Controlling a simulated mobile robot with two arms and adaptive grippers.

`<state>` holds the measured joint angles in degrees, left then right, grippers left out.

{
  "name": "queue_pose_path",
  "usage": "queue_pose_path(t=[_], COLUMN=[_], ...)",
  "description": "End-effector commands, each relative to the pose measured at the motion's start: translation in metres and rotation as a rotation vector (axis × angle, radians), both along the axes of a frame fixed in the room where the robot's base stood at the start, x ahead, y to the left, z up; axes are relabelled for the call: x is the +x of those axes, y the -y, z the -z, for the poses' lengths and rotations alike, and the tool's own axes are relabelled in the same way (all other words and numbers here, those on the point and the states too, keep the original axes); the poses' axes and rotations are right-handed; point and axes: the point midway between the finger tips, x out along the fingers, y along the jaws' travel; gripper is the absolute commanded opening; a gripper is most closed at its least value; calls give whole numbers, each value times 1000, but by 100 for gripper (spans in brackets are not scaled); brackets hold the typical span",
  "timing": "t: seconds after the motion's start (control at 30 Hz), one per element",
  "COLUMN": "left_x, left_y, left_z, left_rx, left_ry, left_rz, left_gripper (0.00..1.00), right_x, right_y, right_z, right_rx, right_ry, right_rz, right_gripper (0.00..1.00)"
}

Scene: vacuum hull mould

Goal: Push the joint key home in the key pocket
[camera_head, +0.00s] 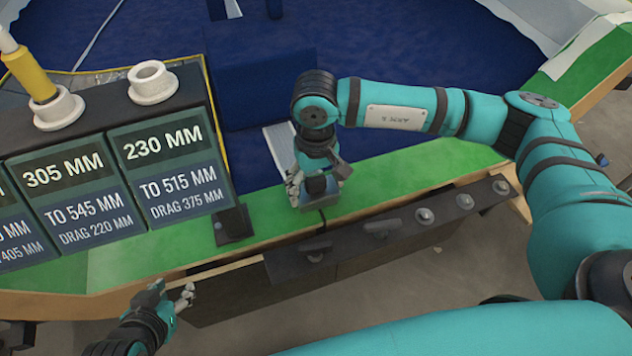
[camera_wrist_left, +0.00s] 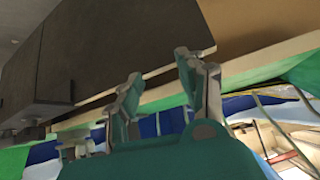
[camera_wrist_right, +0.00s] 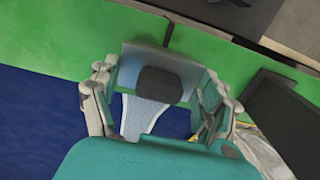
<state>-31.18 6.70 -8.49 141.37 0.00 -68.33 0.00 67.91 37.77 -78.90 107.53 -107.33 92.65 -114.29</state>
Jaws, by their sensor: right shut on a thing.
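My right gripper (camera_head: 318,186) points down over the green flange (camera_head: 390,184) and is shut on the joint key, a dark rounded block (camera_wrist_right: 158,85) with a flat grey-blue plate (camera_wrist_right: 150,57) beside it. The plate also shows in the head view (camera_head: 322,203), low against the flange. A thin dark seam (camera_wrist_right: 168,34) leads away from the plate. The key pocket is hidden under the key and gripper, so I cannot tell how deep the key sits. My left gripper (camera_head: 174,293) is open and empty below the flange's front edge; its spread fingers show in the left wrist view (camera_wrist_left: 157,78).
A dark bar with several grey knobs (camera_head: 424,216) runs along the flange's front. A sign board (camera_head: 168,165) and a small dark stand (camera_head: 233,224) are to the left. Blue hull cloth (camera_head: 430,50) and a white mesh strip (camera_head: 282,147) lie behind.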

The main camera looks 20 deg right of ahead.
Motion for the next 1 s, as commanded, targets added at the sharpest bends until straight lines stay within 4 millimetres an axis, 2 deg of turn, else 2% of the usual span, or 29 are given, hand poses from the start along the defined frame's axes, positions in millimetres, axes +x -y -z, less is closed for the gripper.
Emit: queue_pose_path(t=[0.93,0.97,1.0], left_x=[21,21,20], left_y=[7,7,7], left_z=[-16,-16,-15], left_rx=[-26,-26,-26], left_ry=[123,122,120], left_rz=[10,10,10], left_gripper=[40,40,40], right_x=[0,0,0], right_y=[0,0,0], right_z=[4,4,4], right_rx=[0,0,0], right_ry=[1,1,1], right_rz=[0,0,0], right_gripper=[38,82,87])
